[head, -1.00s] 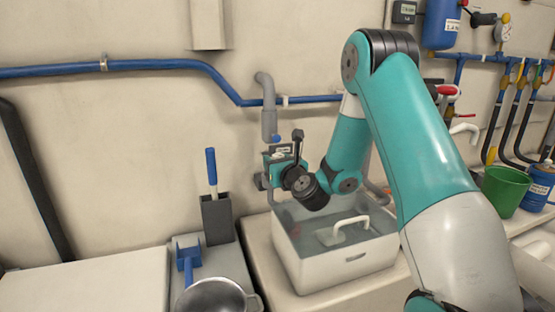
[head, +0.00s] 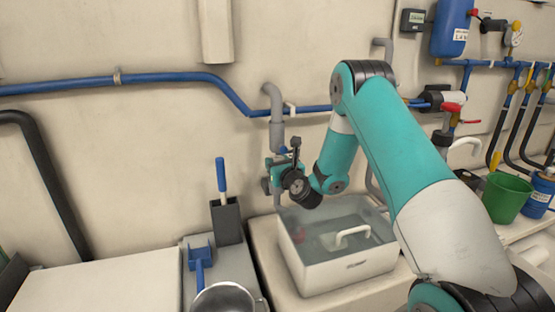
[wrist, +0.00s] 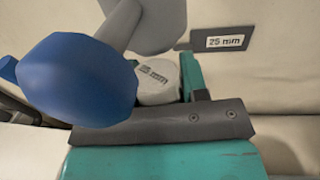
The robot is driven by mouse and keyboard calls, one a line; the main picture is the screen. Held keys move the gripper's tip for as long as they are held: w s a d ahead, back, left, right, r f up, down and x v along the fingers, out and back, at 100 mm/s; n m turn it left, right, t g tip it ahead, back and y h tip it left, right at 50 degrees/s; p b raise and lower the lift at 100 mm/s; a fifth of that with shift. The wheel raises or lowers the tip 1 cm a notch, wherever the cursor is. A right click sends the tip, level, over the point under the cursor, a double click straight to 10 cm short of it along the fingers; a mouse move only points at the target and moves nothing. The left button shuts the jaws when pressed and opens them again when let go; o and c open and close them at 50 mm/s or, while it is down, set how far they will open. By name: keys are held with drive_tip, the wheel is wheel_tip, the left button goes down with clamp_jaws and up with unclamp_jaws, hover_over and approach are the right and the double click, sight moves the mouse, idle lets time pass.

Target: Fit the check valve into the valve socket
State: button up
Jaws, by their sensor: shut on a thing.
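My gripper (head: 281,168) is at the wall, just below the wide end of a grey pipe (head: 277,132), above the back left of a basin. In the wrist view my gripper (wrist: 160,100) is shut on a pale round body marked "25 mm" (wrist: 157,82), seemingly the check valve. A blue faceted cap (wrist: 75,82) on a grey neck (wrist: 121,24) fills the left and hides part of the grip. I cannot tell whether these join the valve. The valve socket is not clearly visible; a "25 mm" plate (wrist: 225,42) is on the wall behind.
The water-filled white basin (head: 350,273) stands below my arm. A dark holder with a blue-handled tool (head: 226,218) and a metal pan (head: 222,299) are on the left. A blue pipe (head: 180,79) crosses the wall. A green bucket (head: 506,197) stands on the right.

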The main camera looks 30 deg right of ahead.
drive_tip(key=shift+w+d+r+p, duration=0.2)
drive_tip(key=shift+w+p, duration=0.6)
drive_tip(key=shift+p, duration=0.65)
drive_tip(key=shift+w+d+f+p, duration=0.1)
drive_tip(key=shift+w+p, duration=0.15)
drive_tip(key=shift+p, duration=0.25)
drive_tip(key=shift+w+f, duration=0.1)
drive_tip(key=shift+f+b, duration=0.9)
drive_tip(key=shift+f, duration=0.6)
drive_tip(key=o, duration=1.2)
drive_tip(key=shift+c, duration=0.2)
